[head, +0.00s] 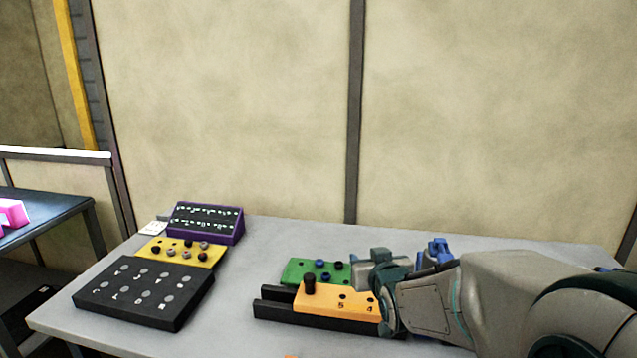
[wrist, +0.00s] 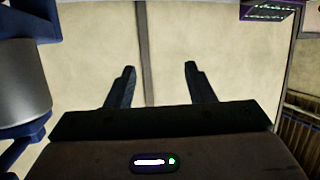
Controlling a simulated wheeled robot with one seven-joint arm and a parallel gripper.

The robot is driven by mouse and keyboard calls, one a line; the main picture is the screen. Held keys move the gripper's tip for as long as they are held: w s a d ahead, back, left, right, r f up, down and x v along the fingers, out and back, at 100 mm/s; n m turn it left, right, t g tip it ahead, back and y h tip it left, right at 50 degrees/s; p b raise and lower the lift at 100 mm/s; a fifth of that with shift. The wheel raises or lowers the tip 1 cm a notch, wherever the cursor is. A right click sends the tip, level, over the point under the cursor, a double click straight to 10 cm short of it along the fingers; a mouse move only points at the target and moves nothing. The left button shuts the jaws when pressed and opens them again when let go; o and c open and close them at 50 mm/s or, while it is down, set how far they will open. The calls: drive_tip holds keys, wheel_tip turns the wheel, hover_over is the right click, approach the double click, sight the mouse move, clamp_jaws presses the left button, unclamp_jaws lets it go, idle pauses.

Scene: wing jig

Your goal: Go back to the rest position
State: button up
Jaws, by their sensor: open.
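My gripper shows in the wrist view (wrist: 158,75) with its two dark fingers spread apart and nothing between them. Beyond the fingers there is only the beige wall with its dark vertical strip. In the head view my arm reaches in from the right, low over the table (head: 240,285). Its end is beside the orange block (head: 335,302) and the green block (head: 305,270), and partly hides both. The fingertips cannot be made out in the head view.
At left are a black board (head: 145,292), a yellow block (head: 180,252) and a purple-framed panel (head: 207,222). The table between the groups is clear.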

drive_tip(key=s+d+f+g, duration=0.1)
drive_tip(key=s+g, duration=0.4)
drive_tip(key=s, duration=0.7)
drive_tip(key=s+d+f+m+g+h+p, duration=0.1)
drive_tip(key=s+f+g, duration=0.3)
drive_tip(key=s, duration=0.9)
drive_tip(key=g, duration=0.2)
drive_tip(key=shift+s+d+g, duration=0.25)
drive_tip(key=shift+s+g, duration=0.05)
